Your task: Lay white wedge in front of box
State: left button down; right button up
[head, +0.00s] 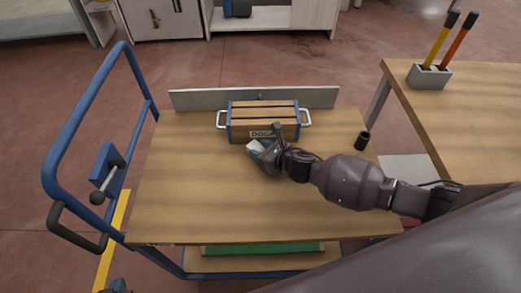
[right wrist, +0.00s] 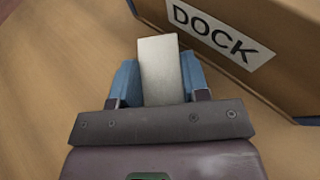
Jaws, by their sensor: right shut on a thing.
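The box (head: 264,120) is wooden with a slatted top, blue corner edges, pale side handles and a DOCK label on its front. It stands at the back of the wooden cart top. My right gripper (head: 258,151) is just in front of the box, shut on the white wedge (head: 254,146). In the right wrist view the wedge (right wrist: 161,70) shows as a pale block between the blue fingers, beside the DOCK face of the box (right wrist: 245,50). I cannot tell whether the wedge touches the cart top. A small part of my left gripper (head: 115,286) shows at the bottom left edge.
A grey upright board (head: 200,99) runs behind the box. A small black cylinder (head: 363,140) stands to the right on the cart top (head: 190,190). The blue cart handle (head: 62,130) rises at left. A table with a grey tool holder (head: 428,76) is at right.

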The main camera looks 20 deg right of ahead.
jog(key=shift+f, duration=0.1)
pick_arm(q)
jog(key=shift+s+f, duration=0.1)
pick_arm(e)
jog(key=o, duration=1)
jog(key=shift+r, duration=0.3)
jog(key=p+v, duration=0.2)
jog(key=v, duration=0.9)
jog(key=shift+d+f, duration=0.1)
jog(key=shift+s+d, duration=0.2)
jog(key=shift+s, duration=0.15)
pick_arm(q)
jog(key=shift+a+r, duration=0.1)
jog(key=shift+r, duration=0.8)
